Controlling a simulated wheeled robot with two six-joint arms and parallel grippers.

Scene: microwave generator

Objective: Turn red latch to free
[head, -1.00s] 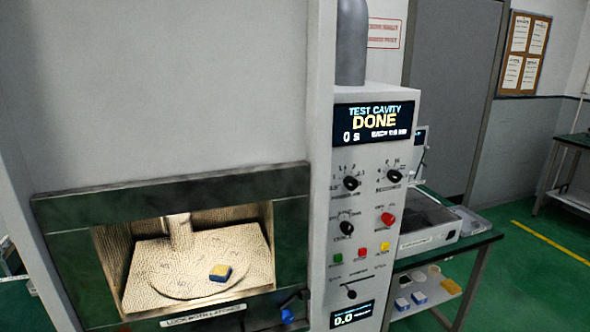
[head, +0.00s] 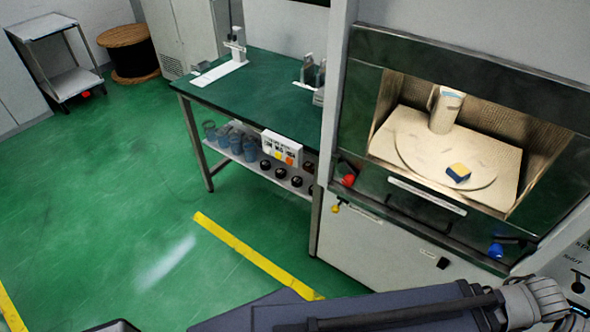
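The red latch (head: 348,181) is a red knob on a dark lever at the lower left corner of the microwave cavity's door frame. A blue latch (head: 495,250) sits at the lower right corner of the same frame. The door (head: 427,196) looks closed, with a lit cavity behind its window. Inside, a blue and yellow block (head: 458,172) and a pale cylinder (head: 445,109) stand on the round plate. One of my arms crosses the bottom right of the head view, well below the red latch. Neither gripper's fingers can be made out.
A green-topped bench (head: 250,95) stands left of the microwave, with cups and dark round parts on its lower shelf. The green floor at left is open, with a yellow line (head: 250,250). A cable spool (head: 128,52) stands far back.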

